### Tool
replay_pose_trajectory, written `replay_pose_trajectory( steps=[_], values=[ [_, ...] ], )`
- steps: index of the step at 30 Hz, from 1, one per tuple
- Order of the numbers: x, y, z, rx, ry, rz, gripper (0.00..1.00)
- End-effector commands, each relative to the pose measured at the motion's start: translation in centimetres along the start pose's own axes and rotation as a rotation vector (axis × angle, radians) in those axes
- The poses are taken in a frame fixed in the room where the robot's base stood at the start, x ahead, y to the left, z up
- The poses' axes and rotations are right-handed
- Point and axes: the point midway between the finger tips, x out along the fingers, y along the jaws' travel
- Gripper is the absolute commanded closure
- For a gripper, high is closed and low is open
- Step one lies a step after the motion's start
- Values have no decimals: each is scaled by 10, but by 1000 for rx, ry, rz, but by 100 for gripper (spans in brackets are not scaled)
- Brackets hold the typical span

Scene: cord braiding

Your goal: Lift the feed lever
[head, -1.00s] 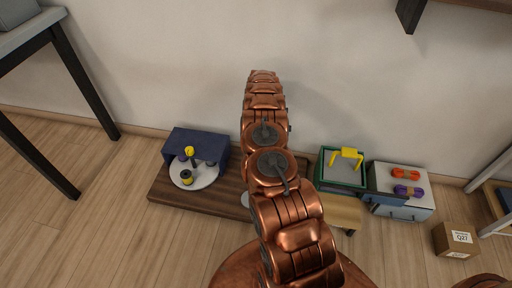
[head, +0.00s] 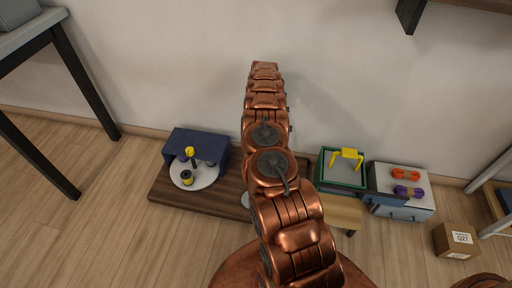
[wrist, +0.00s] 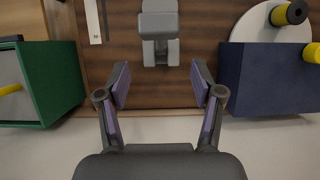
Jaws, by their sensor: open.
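In the wrist view my gripper (wrist: 160,80) is open and empty, its two purple-padded fingers spread over the brown wooden board. A grey lever-like part (wrist: 160,25) on a bracket stands on the board just beyond the fingertips, roughly centred between them. It looks like the feed lever, and the gap between it and the fingers shows bare board.
The wall is close behind.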

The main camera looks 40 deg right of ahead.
Motion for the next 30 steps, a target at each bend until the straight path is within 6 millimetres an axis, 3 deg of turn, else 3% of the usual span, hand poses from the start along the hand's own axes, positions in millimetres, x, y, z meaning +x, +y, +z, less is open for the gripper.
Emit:
replay_pose_trajectory(
  steps=[3, 10, 19, 30],
  values=[
    [-23, 0, -1, 0, 6, -1, 33],
    [-53, 0, -1, 0, 5, -1, 33],
    [-74, 0, -1, 0, 3, 0, 33],
    [-80, 0, 0, 0, -1, 0, 33]
  ],
)
